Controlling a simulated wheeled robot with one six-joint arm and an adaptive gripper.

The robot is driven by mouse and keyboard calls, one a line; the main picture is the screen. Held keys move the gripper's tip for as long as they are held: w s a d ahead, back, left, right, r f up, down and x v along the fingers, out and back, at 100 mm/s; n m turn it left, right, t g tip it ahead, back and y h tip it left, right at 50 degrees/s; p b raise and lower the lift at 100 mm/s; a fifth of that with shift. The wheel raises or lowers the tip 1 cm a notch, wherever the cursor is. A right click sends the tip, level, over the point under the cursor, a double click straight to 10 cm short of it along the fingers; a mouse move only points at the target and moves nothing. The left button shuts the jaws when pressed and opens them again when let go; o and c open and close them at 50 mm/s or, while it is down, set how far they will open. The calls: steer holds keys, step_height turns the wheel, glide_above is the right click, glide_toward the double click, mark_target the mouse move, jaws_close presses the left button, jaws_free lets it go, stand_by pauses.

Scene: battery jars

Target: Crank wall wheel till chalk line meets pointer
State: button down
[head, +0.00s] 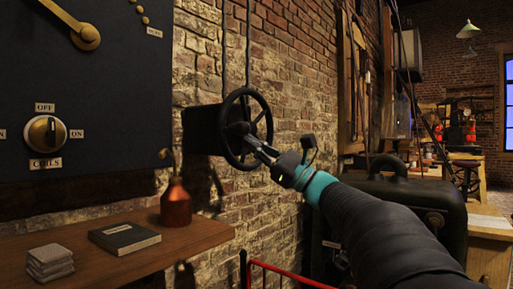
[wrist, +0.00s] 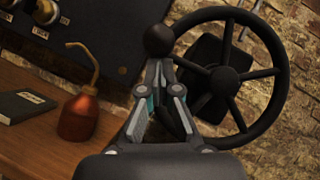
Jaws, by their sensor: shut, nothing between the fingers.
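The black spoked wall wheel (head: 267,112) is mounted on a dark box (head: 199,130) on the brick wall. In the wrist view the wheel (wrist: 281,72) fills the right side, with a round black crank knob (wrist: 158,40) at its left rim. My gripper (head: 258,148) reaches the wheel's front from the lower right. In the wrist view my gripper (wrist: 160,68) is shut and empty, its tips just below the knob; whether they touch it I cannot tell. I cannot make out a chalk line or a pointer in either view.
A wooden shelf (head: 204,235) at the lower left holds a copper oil can (head: 176,205), a dark book (head: 124,238) and a stack of pale blocks (head: 49,262). A dark panel (head: 100,110) hangs above it. A red rail (head: 290,273) stands below the wheel.

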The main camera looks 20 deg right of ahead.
steer(key=shift+s+a+r+m+t+h+p, duration=0.1)
steer(key=shift+a+r+m+t+h+p, duration=0.1)
steer(key=shift+r+m+t+p, duration=0.25)
steer(key=shift+s+a+r+m+t+h+p, duration=0.15)
steer(key=shift+r+m+t+h, duration=0.1)
steer(key=shift+r+m, duration=0.25)
steer(key=shift+w+f, duration=0.1)
steer(key=s+d+f+b, duration=0.3)
steer(key=s+d+f, duration=0.2)
steer(key=d+f, duration=0.2)
step_height(320, 180, down, 3)
steer(key=shift+d+r, duration=0.2)
steer(key=shift+d, duration=0.15)
